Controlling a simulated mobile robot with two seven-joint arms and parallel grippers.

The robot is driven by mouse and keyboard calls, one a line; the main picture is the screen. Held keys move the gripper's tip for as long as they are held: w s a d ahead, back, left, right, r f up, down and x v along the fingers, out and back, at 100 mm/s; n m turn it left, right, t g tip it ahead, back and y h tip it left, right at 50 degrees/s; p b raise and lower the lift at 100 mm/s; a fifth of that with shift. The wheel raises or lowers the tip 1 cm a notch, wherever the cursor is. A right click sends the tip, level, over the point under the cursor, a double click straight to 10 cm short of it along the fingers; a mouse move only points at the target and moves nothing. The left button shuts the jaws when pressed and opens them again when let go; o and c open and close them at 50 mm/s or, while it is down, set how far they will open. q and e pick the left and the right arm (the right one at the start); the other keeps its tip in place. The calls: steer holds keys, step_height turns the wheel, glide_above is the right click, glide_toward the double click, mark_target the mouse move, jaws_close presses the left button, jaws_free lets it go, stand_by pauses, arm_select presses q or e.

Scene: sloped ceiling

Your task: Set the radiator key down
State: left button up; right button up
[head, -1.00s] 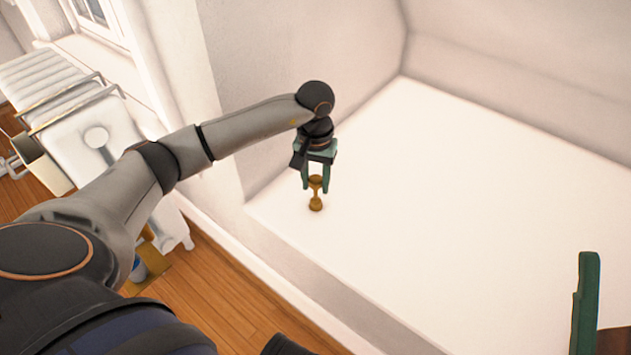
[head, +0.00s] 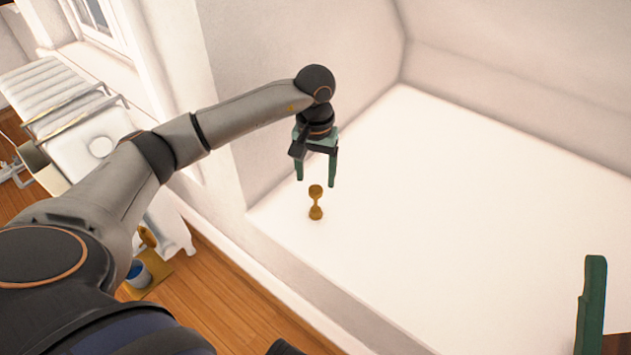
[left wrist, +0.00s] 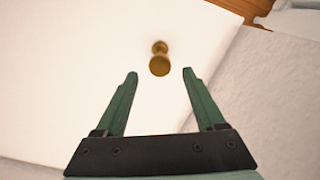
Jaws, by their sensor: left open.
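The brass-coloured radiator key (head: 316,203) stands upright on the white ledge (head: 450,210), near its left front edge. It also shows in the left wrist view (left wrist: 159,62), seen from above, beyond and between the fingertips. My left gripper (head: 315,183) is open and empty just above the key, apart from it. In the left wrist view the two green fingers (left wrist: 159,73) are spread wide with nothing between them. One green finger of my right gripper (head: 592,305) shows at the lower right of the head view; the rest is out of frame.
A white radiator (head: 60,100) with a rail stands at the left by the window. Walls close the ledge at the back and left. The ledge is clear to the right.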

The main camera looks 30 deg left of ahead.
arm_select(q)
step_height(320, 180, up, 6)
steer(key=p, duration=0.2)
steer(key=s+d+f+n+g+h, duration=0.25)
steer(key=s+d+h, duration=0.3)
steer(key=d, duration=0.85)
steer(key=s+d+r+n+g+h, duration=0.1)
steer(key=s+d+r+n+h, duration=0.25)
steer(key=s+d, duration=0.3)
steer(key=s+d+r+n+g+h, duration=0.2)
steer(key=s+d+r+n+h, duration=0.1)
steer(key=s+d+h, duration=0.4)
step_height(320, 180, up, 14)
steer(key=s+f+n+t+h, duration=0.15)
steer(key=n+t+h, duration=0.25)
steer(key=n+h, duration=0.65)
steer(key=w+a+r+m+t+y, duration=0.1)
steer(key=a+m+t+y, duration=0.2)
steer(key=m+t, duration=0.4)
steer(key=w+a+r+m+t+y, duration=0.1)
steer(key=m+t, duration=0.7)
steer(key=m, duration=0.8)
steer(key=w+a+r+m+t+y, duration=0.1)
steer(key=a+r+m+t+y, duration=0.2)
steer(key=m, duration=0.9)
steer(key=a+t+y, duration=0.3)
steer(key=t+y, duration=0.1)
steer(key=t, duration=0.1)
steer(key=shift+w+r, duration=0.15)
steer(key=shift+r, duration=0.1)
